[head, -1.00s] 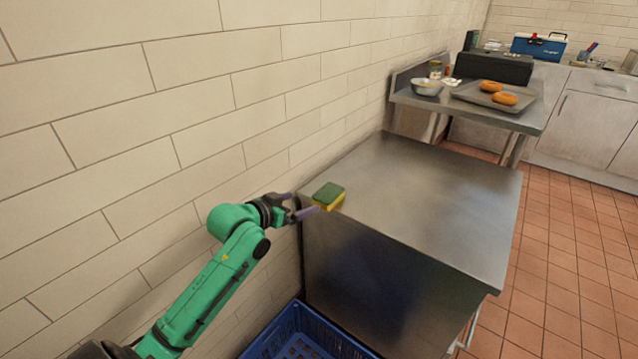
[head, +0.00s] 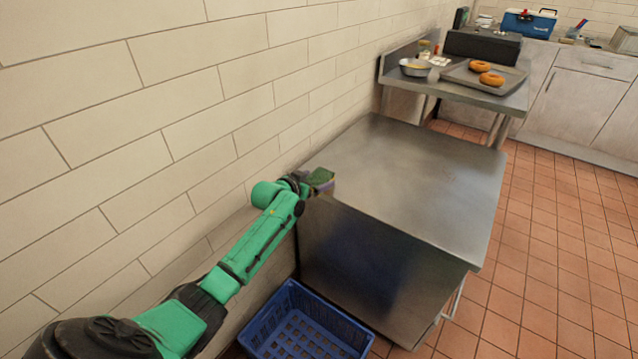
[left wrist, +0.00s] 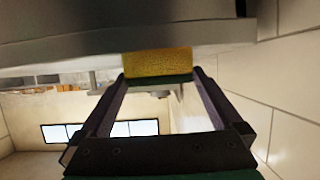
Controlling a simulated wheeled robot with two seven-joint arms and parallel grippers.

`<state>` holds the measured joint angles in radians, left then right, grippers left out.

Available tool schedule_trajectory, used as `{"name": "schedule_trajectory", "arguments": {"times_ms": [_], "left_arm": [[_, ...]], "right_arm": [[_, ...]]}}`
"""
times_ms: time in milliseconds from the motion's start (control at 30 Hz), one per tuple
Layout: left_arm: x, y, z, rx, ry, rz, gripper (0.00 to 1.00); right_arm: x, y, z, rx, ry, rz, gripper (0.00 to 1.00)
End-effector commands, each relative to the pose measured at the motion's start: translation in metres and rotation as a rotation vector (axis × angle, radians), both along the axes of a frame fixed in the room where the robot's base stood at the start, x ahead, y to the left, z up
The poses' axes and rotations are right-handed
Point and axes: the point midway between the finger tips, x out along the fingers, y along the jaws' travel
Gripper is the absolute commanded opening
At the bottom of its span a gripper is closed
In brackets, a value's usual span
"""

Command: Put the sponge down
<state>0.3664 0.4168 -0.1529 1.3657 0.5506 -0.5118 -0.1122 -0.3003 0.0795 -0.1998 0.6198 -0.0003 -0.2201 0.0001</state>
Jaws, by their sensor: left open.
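The sponge (head: 321,175), green on top and yellow below, is at the near left corner of the steel counter (head: 410,190), by the wall. In the left wrist view, which looks upside down, the sponge (left wrist: 159,64) is against the grey counter surface. My left gripper (head: 318,185) is at the sponge. Its two fingers (left wrist: 160,82) are spread, with their tips at the two sides of the sponge; I cannot tell whether they touch it. The wrist partly hides the sponge in the head view. My right gripper is not in view.
A blue crate (head: 305,325) stands on the floor before the counter. The tiled wall (head: 150,110) runs close along the left. The counter top right of the sponge is clear. Farther back, a tray (head: 485,77) with bagels and a metal bowl (head: 415,68) are on another table.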

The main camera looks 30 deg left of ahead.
Motion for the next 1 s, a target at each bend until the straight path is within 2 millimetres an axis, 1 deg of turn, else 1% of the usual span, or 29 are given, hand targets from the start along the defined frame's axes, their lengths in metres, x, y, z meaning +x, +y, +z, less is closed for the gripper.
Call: {"name": "schedule_trajectory", "arguments": {"times_ms": [67, 233, 267, 300, 367, 400, 433, 467, 500, 667, 767, 867, 967, 1000], "left_arm": [[0.005, 0.0, -0.002, 0.0, 0.0, 0.001, 1.0], [0.005, 0.0, -0.002, 0.001, 0.0, 0.001, 1.0], [0.005, 0.0, -0.002, 0.001, 0.0, 0.001, 0.92], [0.005, 0.0, -0.002, 0.001, 0.0, 0.001, 0.77], [0.005, 0.0, -0.002, 0.001, 0.0, 0.001, 0.54], [0.005, 0.0, -0.002, 0.001, 0.0, 0.001, 0.39], [0.005, 0.0, -0.002, 0.001, 0.0, 0.001, 0.29], [0.005, 0.0, -0.002, 0.001, 0.0, 0.001, 0.29], [0.004, 0.0, -0.002, 0.001, 0.0, 0.001, 0.21], [0.004, 0.0, -0.002, 0.001, 0.001, 0.001, 0.2], [0.005, 0.0, 0.003, 0.001, -0.001, 0.0, 0.2], [0.005, 0.0, 0.014, 0.003, -0.001, -0.001, 0.2], [0.005, 0.0, 0.033, 0.003, -0.003, 0.0, 0.2], [0.005, 0.0, 0.042, 0.003, -0.003, -0.002, 0.2]], "right_arm": [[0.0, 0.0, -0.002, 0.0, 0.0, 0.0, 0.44], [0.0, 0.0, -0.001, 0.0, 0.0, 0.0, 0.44], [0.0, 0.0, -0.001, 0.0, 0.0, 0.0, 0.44], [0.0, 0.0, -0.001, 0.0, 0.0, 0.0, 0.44], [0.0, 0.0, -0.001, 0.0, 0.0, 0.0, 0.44], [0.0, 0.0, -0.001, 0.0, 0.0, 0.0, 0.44], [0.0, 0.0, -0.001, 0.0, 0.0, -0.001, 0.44], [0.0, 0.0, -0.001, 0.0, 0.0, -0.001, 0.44], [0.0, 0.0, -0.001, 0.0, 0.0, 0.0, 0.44], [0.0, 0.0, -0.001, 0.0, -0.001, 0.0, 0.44], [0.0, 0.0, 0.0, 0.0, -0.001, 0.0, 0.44], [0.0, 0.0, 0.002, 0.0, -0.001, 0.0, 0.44], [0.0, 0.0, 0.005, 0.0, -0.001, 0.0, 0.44], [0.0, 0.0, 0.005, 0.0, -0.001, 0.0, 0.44]]}}
